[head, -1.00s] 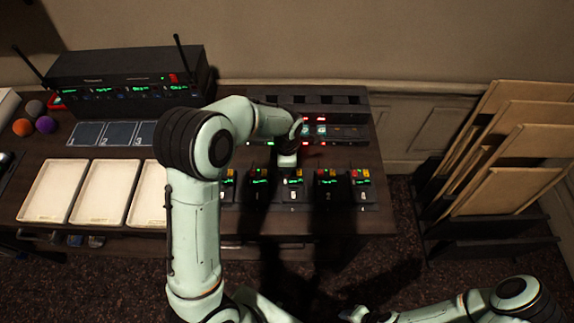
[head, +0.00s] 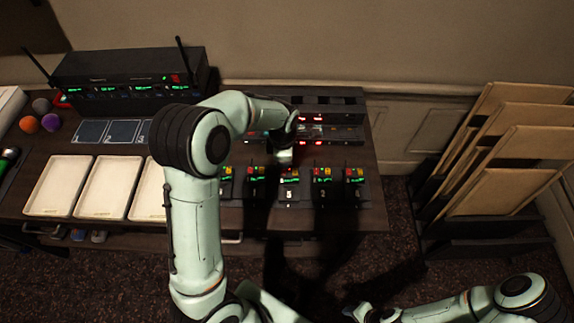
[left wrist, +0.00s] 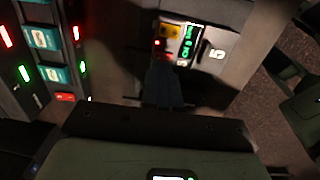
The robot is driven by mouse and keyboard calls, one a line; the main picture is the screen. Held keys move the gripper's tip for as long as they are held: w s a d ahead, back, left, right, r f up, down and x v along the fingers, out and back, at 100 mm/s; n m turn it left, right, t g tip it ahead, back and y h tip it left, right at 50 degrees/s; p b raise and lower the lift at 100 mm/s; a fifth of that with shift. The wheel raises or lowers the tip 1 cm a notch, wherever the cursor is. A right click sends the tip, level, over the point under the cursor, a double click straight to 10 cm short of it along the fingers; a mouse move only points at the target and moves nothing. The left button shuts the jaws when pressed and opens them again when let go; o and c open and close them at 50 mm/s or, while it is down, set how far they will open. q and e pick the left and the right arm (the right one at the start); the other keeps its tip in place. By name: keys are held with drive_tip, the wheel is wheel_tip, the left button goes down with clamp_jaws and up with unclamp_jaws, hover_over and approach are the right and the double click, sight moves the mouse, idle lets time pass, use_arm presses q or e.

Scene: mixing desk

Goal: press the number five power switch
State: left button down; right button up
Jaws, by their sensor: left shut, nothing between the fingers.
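The row of small black units with green displays stands along the desk's front. The unit marked 5 (head: 289,192) is in the middle of that row. In the left wrist view its white 5 (left wrist: 217,54) shows beside the green display, with a yellow patch and a small red light at its end. My left gripper (head: 283,157) is shut and empty, pointing down just behind this unit. In the wrist view its dark fingers (left wrist: 166,76) reach to the unit's lit end; I cannot tell whether they touch it. My right gripper is not in view.
Behind the row stands a rack (head: 345,110) with red lights and teal blocks (left wrist: 45,38). A black receiver box (head: 130,80) with two antennas stands at the back left. White trays (head: 105,188) lie at left. Boards (head: 520,130) lean in a floor rack at right.

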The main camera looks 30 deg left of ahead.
sight(286, 171)
use_arm(q)
drive_tip(key=r, duration=0.3)
drive_tip(key=shift+w+d, duration=0.15)
drive_tip(key=shift+d, duration=0.1)
wheel_tip(286, 171, up, 8)
drive_tip(key=shift+s+a+f, duration=0.2)
drive_tip(key=shift+a+f, duration=0.05)
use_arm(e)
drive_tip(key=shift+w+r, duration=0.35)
use_arm(q)
drive_tip(key=b, duration=0.4)
drive_tip(key=s+b, duration=0.1)
drive_tip(key=b, duration=0.4)
drive_tip(key=shift+s+d+r+t+y, duration=0.1)
drive_tip(key=shift+s+d+t+y, duration=0.1)
drive_tip(key=shift+d+t+y, duration=0.15)
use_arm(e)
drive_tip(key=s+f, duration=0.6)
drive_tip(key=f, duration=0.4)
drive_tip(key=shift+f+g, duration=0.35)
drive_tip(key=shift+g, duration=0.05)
